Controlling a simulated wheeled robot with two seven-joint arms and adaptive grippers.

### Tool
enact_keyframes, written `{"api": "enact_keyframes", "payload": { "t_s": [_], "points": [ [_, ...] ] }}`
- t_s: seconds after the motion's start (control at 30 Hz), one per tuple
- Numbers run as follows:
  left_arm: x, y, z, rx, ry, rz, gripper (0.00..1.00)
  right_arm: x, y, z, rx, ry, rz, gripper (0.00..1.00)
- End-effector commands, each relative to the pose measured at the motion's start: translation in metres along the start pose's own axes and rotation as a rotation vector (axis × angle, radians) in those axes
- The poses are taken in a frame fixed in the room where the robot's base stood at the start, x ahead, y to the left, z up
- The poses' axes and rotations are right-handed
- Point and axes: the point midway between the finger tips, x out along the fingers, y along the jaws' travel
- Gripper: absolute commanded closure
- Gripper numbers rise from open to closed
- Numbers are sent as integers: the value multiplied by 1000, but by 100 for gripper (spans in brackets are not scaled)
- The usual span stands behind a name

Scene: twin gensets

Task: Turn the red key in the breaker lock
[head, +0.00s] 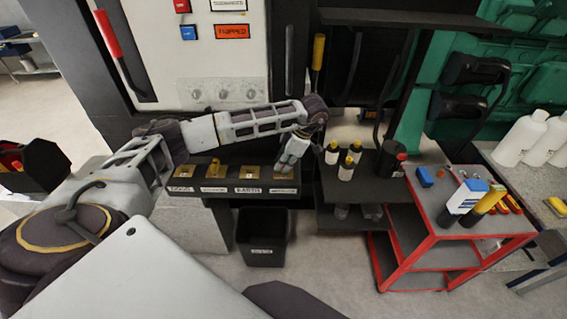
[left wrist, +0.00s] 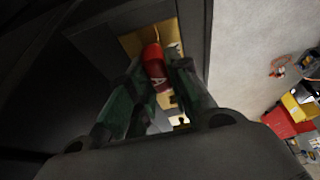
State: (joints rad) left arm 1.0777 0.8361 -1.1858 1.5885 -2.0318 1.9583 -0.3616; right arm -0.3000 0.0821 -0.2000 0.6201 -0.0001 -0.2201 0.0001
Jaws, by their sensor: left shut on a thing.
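My left gripper (head: 285,168) reaches down to the right end of the dark key box (head: 218,199), which has a row of labelled brass plates. In the left wrist view its two green-grey fingers (left wrist: 158,80) are closed on the sides of a red key (left wrist: 155,62) marked with an A. A brass plate (left wrist: 134,45) lies just beyond the key. How deep the key sits in the lock is hidden by its head and the fingers. In the head view the gripper hides the key. My right gripper is not in view.
A grey cabinet panel (head: 200,62) with dials and a red "TRIPPED" sign (head: 232,31) stands behind the box. Small bottles (head: 346,169) stand on a dark shelf to the right. A red cart (head: 461,235) with tools is farther right. A black bin (head: 262,237) is below.

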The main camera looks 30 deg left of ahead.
Motion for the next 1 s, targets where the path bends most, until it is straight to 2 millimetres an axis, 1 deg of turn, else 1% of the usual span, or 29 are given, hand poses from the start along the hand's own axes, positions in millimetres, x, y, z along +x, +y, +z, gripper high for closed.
{"api": "enact_keyframes", "payload": {
  "t_s": [0.13, 0.27, 1.0],
  "points": [
    [0, 0, 0, 9, 0, 5, 100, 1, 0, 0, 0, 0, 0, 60],
    [1, 0, 0, 56, -1, 26, 100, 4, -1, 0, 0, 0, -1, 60],
    [1, 0, 0, 532, 0, 226, 100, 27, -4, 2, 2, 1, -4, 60]
  ]
}}
